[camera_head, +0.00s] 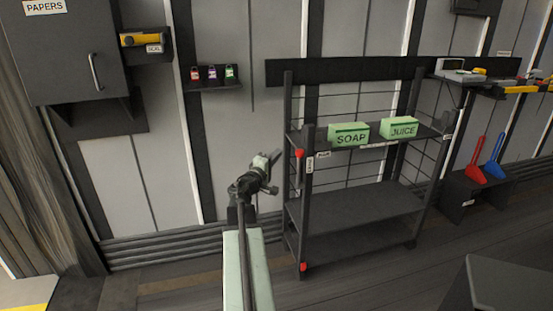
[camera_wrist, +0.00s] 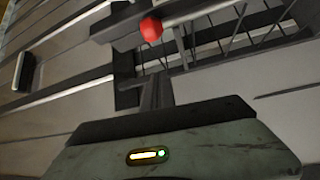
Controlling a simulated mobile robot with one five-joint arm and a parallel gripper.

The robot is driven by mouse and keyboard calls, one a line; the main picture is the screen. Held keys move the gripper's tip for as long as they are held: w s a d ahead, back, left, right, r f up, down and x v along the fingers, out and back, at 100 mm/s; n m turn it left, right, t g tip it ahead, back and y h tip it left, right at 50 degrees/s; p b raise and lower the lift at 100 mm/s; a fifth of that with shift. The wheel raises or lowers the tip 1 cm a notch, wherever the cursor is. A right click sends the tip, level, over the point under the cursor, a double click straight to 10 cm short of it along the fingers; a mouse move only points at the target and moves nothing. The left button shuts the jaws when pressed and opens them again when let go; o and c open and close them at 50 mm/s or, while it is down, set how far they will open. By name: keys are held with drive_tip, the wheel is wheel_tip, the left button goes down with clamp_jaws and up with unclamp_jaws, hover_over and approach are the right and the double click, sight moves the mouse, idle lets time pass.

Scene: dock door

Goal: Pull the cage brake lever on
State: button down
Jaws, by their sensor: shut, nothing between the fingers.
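The cage (camera_head: 350,206) is a dark wheeled rack with shelves and wire sides, standing against the wall. Its brake lever (camera_head: 299,155) has a red knob and stands roughly upright at the front left post, beside a small white label. My gripper (camera_head: 275,158) is shut and empty, a little left of the lever and apart from it. In the wrist view the red knob (camera_wrist: 151,29) shows at the top, beyond my shut fingers (camera_wrist: 157,88). The lever's shaft is hard to make out there.
A SOAP box (camera_head: 349,134) and a JUICE box (camera_head: 399,128) stand on the cage's upper shelf. A small red part (camera_head: 303,267) sits at the cage's lower left corner. A wall shelf (camera_head: 215,87) with padlocks hangs at left. Floor in front of the cage is clear.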

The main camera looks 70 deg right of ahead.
sight(299, 169)
drive_tip(key=d, duration=0.6)
drive_tip(key=shift+s+a, duration=0.35)
drive_tip(key=shift+s, duration=0.35)
drive_tip(key=shift+s+a, duration=0.3)
drive_tip(key=shift+s, duration=0.35)
drive_tip(key=shift+s+a, duration=0.35)
drive_tip(key=shift+s, duration=0.35)
